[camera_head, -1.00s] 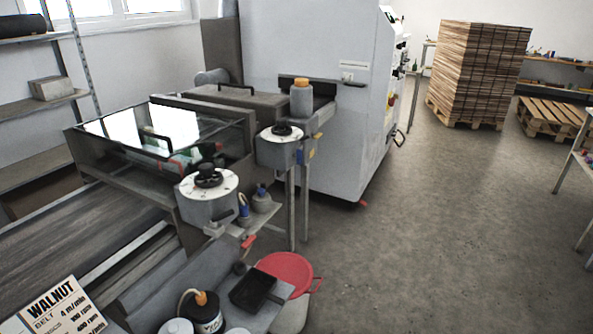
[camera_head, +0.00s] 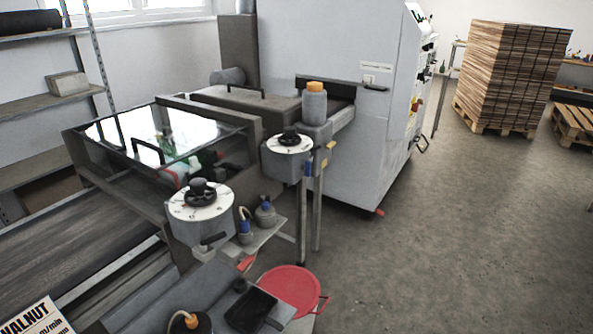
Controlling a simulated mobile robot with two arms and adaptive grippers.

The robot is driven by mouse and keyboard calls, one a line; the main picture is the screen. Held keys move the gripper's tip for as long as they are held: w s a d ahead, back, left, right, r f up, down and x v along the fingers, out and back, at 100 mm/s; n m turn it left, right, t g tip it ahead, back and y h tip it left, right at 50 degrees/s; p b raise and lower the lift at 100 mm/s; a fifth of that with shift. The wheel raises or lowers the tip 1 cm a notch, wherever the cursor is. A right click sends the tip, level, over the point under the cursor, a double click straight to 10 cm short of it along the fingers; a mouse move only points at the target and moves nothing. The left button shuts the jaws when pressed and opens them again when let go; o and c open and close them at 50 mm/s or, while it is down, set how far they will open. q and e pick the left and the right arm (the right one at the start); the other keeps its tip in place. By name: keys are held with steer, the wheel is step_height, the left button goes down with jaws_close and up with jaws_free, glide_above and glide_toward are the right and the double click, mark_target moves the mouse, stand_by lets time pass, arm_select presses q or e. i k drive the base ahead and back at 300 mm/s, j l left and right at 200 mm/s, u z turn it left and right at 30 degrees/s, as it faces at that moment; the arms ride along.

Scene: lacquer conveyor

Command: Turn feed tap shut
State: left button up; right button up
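A small red handle (camera_head: 246,263) shows below the near dial box, by the grey shelf; it could be the feed tap, but I cannot tell for sure, nor whether it is open or shut. A dark lever (camera_head: 213,239) sits on the front of the near dial box (camera_head: 200,212), which has a white scale and a black knob. Another red piece (camera_head: 379,212) shows low at the corner of the big grey machine. Neither of my grippers is in view.
A red-topped bucket (camera_head: 290,287) and a black tray (camera_head: 250,310) stand at the bottom. A second dial (camera_head: 290,141) and an orange-capped bottle (camera_head: 314,103) stand farther back. The conveyor belt (camera_head: 60,270) lies left. The floor (camera_head: 460,240) at right is clear.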

mark_target(306, 168)
steer(key=i+l+u, duration=0.2)
steer(key=u, duration=0.25)
steer(key=i+l+u, duration=0.1)
steer(key=l+u, duration=0.3)
steer(key=i+l+u, duration=0.2)
steer(key=l, duration=0.7)
steer(key=l+u, duration=0.15)
steer(key=l, duration=0.8)
steer(key=i+l+u, duration=0.2)
steer(key=l, duration=0.75)
steer(key=k, duration=0.05)
